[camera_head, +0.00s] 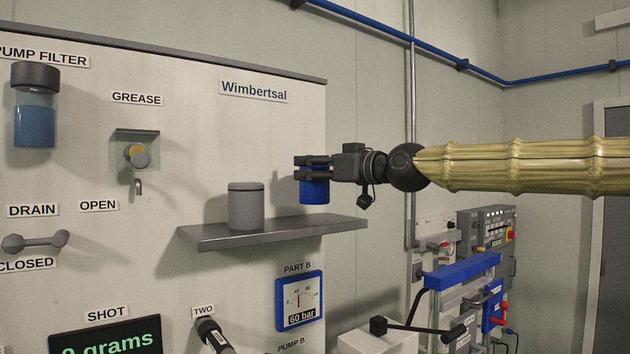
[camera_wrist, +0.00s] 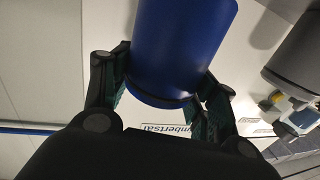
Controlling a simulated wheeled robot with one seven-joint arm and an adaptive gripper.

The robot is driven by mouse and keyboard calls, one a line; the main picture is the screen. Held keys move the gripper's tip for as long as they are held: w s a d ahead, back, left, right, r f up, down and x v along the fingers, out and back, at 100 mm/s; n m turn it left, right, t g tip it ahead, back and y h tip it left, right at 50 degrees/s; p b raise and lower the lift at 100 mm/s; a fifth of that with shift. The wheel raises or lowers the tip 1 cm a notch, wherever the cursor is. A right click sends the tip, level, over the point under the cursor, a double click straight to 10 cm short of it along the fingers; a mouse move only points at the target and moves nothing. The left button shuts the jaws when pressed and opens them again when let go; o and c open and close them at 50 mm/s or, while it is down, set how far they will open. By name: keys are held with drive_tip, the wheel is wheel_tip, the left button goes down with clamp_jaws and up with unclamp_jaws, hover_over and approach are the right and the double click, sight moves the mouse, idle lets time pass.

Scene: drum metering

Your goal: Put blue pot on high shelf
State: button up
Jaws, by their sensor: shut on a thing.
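The blue pot (camera_head: 314,193) is in my gripper (camera_head: 312,168), which is shut on it near its top. In the head view the pot hangs upright just above the right part of the grey shelf (camera_head: 270,233); I cannot tell whether its base touches the shelf. In the wrist view the blue pot (camera_wrist: 182,50) fills the top middle, between the two fingers of my gripper (camera_wrist: 160,95). A grey lidded pot (camera_head: 246,207) stands on the shelf to the left of the blue pot. It also shows at the right edge of the wrist view (camera_wrist: 298,58).
The shelf sticks out from a white panel with a "Wimbertsal" label (camera_head: 253,91). A grease fitting (camera_head: 137,156) and a pump filter (camera_head: 34,105) are on the panel at left. A gauge (camera_head: 299,301) sits below the shelf. Machinery with a blue bar (camera_head: 462,270) stands lower right.

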sight(326, 185)
wheel_tip(326, 185, down, 2)
drive_tip(key=shift+f+p, duration=0.1)
drive_tip(key=shift+p, duration=0.85)
drive_tip(key=shift+f, duration=0.55)
drive_tip(key=o, duration=1.2)
drive_tip(key=shift+f, duration=0.15)
drive_tip(key=shift+s+d+b, duration=0.35)
drive_tip(key=shift+d+b, duration=0.05)
drive_tip(key=shift+d, duration=0.05)
drive_tip(key=b+v, duration=0.4)
drive_tip(key=v, duration=0.7)
drive_tip(key=shift+b, duration=0.3)
